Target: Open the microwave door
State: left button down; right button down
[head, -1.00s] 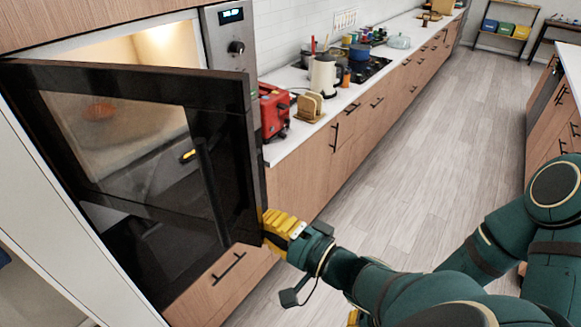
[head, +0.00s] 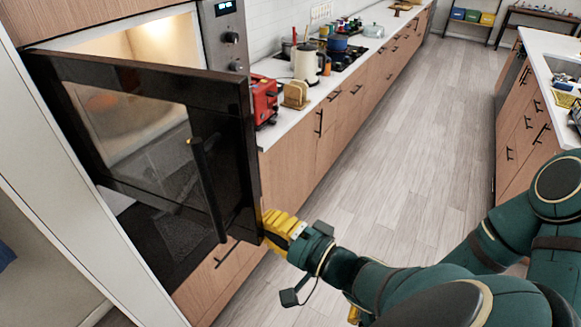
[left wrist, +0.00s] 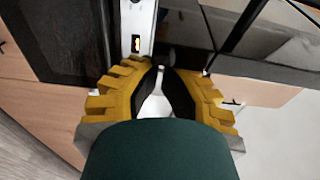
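The microwave door (head: 150,160) is a dark glass panel in a black frame with a vertical black bar handle (head: 207,188). It stands swung out, well open, and the lit microwave cavity (head: 150,55) shows above and behind it. My left gripper (head: 272,228), with yellow fingers, is at the lower free edge of the door, away from the handle. It touches or nearly touches that edge. In the left wrist view its yellow fingers (left wrist: 162,75) come close together at the tips; whether they are closed is unclear. A bit of yellow at the bottom of the head view may be my right gripper (head: 353,315).
The microwave control panel (head: 228,35) is right of the cavity. A red toaster (head: 264,100), a kettle (head: 307,65) and pots stand on the long counter. An island with a sink (head: 562,68) is at right. The floor (head: 400,150) between is clear.

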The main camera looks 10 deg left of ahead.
pick_arm(q)
jog(key=shift+s, duration=0.25)
pick_arm(e)
jog(key=shift+s, duration=0.25)
pick_arm(q)
jog(key=shift+w, duration=0.15)
